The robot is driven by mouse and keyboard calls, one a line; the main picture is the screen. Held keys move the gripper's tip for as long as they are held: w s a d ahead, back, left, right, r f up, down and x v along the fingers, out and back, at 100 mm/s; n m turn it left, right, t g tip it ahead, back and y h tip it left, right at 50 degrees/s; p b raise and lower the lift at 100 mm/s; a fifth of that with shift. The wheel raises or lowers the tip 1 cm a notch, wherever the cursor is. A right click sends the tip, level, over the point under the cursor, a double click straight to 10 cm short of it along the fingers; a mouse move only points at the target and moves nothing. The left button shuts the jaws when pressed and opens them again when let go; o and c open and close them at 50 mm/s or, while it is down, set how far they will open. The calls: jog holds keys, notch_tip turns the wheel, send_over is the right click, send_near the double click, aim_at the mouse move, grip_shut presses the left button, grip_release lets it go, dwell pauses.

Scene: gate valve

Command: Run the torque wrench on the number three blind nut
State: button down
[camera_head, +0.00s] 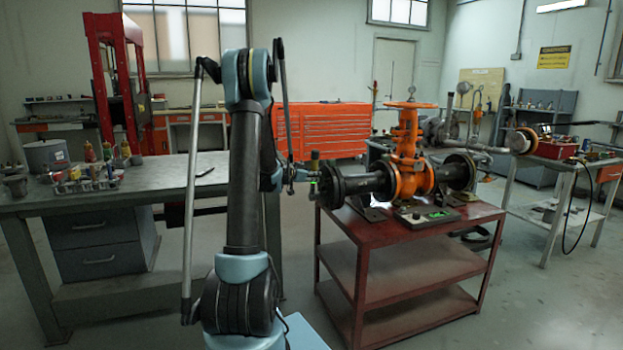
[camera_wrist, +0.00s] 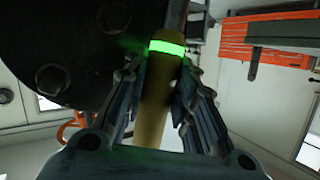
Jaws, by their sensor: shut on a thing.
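My gripper (camera_wrist: 160,85) is shut on the tan cylindrical grip of the torque wrench (camera_wrist: 154,112), which has a glowing green band. A grey shaft runs from the band toward the top of the wrist view. The dark blind flange (camera_wrist: 42,30) fills the upper left there, with nuts (camera_wrist: 50,78) on its face; no numbers can be read. In the head view, the wrench (camera_head: 315,160) stands roughly upright beside the blind flange (camera_head: 329,187), at the left end of the orange gate valve (camera_head: 407,150). Whether the wrench's head is seated on a nut is hidden.
The valve rests on a red cart (camera_head: 430,240), with a small green-lit display (camera_head: 427,214) in front. A workbench (camera_head: 110,190) with cans and bottles stands left. A red tool cabinet (camera_head: 325,128) stands behind. Another bench (camera_head: 570,172) is at right. The floor right of the cart is mostly open.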

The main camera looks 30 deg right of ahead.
dwell(0.4)
jog(key=shift+w+a, duration=0.2)
jog(key=shift+a, duration=0.55)
jog(key=shift+w+a, duration=0.15)
jog(key=shift+a, duration=0.6)
jog(key=shift+w+a, duration=0.2)
jog(key=shift+a, duration=0.55)
jog(key=w+a+f+n+t+y, duration=0.2)
jog(key=w+a+n+t, duration=0.15)
jog(key=a, duration=0.85)
jog(key=w+a+f+n+t+y, duration=0.15)
jog(key=w+a, duration=0.25)
jog(key=a, duration=0.8)
jog(key=w+a+f+n+t+y, duration=0.1)
jog(key=w+a+n+t+y, duration=0.25)
jog(key=a, duration=0.85)
jog(key=a+f+n+t+y, duration=0.1)
jog(key=a+n+y, duration=0.1)
jog(key=a, duration=1.2)
jog(key=shift+s+a+f+n+y, duration=0.25)
jog(key=shift+n+y, duration=0.1)
jog(key=shift+y, duration=0.15)
